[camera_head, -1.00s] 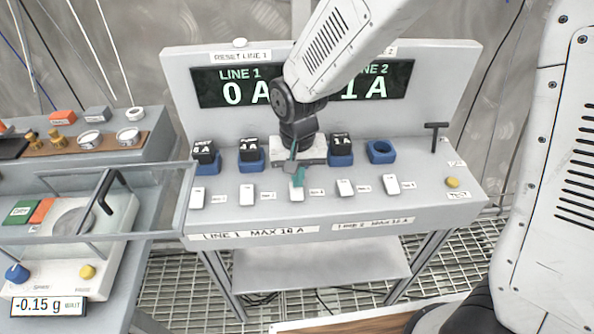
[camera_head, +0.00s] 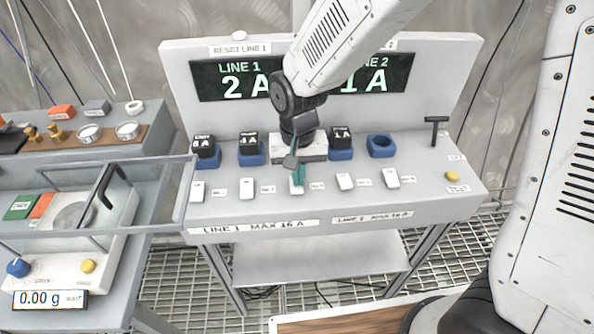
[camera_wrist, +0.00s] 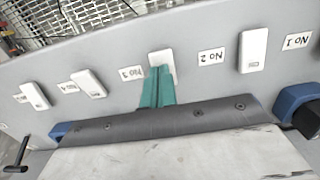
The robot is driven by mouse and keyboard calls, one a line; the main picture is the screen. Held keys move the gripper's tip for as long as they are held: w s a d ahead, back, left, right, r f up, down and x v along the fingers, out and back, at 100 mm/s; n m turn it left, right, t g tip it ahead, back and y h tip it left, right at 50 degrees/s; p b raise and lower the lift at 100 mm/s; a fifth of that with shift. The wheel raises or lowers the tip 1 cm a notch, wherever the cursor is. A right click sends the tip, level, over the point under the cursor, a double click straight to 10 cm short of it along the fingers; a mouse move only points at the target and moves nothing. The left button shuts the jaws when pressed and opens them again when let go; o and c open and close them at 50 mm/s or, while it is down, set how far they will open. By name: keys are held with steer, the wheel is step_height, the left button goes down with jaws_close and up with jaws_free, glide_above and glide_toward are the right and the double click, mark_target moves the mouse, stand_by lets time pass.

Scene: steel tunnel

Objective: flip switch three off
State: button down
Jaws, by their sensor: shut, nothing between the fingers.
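Switch three (camera_wrist: 160,58) is the white rocker beside the label "No 3" in the wrist view. In the head view it is the middle rocker (camera_head: 296,190) of the row on the bench. My gripper (camera_wrist: 161,88) is shut and empty, with its teal fingertips at switch three, covering part of it. They look to be touching it, but I cannot be sure. The fingers also show in the head view (camera_head: 297,176). The rocker's exact tilt is hard to tell. The display (camera_head: 233,82) reads LINE 1 2 A; the LINE 2 side reads 1 A, partly hidden by my arm.
White switches stand on both sides, such as the No 2 switch (camera_wrist: 253,50) and the No 4 switch (camera_wrist: 88,83). Black plugs (camera_head: 249,141) in blue sockets stand behind the row. A T-handle (camera_head: 435,128) and yellow button (camera_head: 452,175) are at right. A glass-fronted scale (camera_head: 75,215) is at left.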

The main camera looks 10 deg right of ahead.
step_height(320, 180, up, 14)
steer(key=shift+w, duration=0.25)
stand_by(0.5)
steer(key=shift+a, duration=0.1)
